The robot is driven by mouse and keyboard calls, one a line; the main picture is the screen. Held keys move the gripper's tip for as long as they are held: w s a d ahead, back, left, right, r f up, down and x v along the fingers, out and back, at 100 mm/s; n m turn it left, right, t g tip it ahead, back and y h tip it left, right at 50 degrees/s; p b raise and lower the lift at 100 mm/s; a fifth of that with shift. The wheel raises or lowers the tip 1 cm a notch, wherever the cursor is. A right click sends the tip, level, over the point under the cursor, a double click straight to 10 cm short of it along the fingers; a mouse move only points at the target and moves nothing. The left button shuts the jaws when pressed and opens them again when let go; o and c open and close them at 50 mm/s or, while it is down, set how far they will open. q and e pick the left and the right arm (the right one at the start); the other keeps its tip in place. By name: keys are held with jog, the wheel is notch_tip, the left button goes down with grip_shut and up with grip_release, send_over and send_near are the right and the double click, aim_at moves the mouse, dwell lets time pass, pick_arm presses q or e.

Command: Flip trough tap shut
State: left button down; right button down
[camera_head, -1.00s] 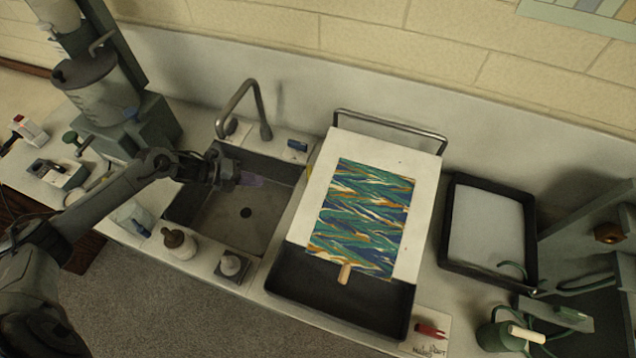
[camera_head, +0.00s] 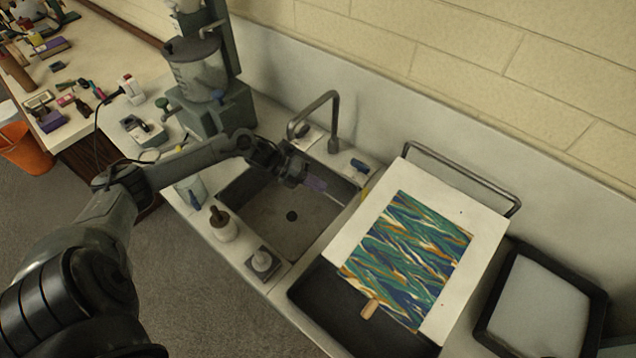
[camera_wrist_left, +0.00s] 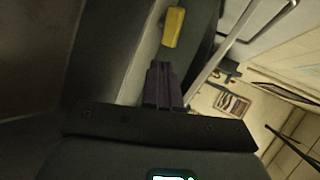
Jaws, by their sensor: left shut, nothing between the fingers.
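A small yellow piece (camera_head: 365,189), which looks like the tap's handle, shows at the left edge of the trough (camera_head: 345,309), beside the sink. It also appears ahead of my fingers in the left wrist view (camera_wrist_left: 173,27). My left gripper (camera_head: 316,184) is over the back right of the sink, a little left of the yellow piece. Its purple fingers (camera_wrist_left: 162,85) are shut and empty, with a visible gap to the yellow piece. The tap's body is not clear, and I cannot tell its setting. My right gripper is not in view.
A board with a marbled sheet (camera_head: 412,260) lies over the trough. Bottles (camera_head: 223,226) stand along the sink's front edge.

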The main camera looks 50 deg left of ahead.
pick_arm(q)
jog(key=x, duration=0.6)
jog(key=r+x, duration=0.1)
jog(key=x, duration=0.2)
jog(key=shift+w+d+p, duration=0.3)
jog(key=shift+w+d, duration=0.1)
jog(key=shift+d, duration=0.1)
jog(key=shift+w+d+f, duration=0.1)
jog(key=shift+w+d, duration=0.3)
jog(key=shift+d, duration=0.1)
jog(key=shift+d, duration=0.1)
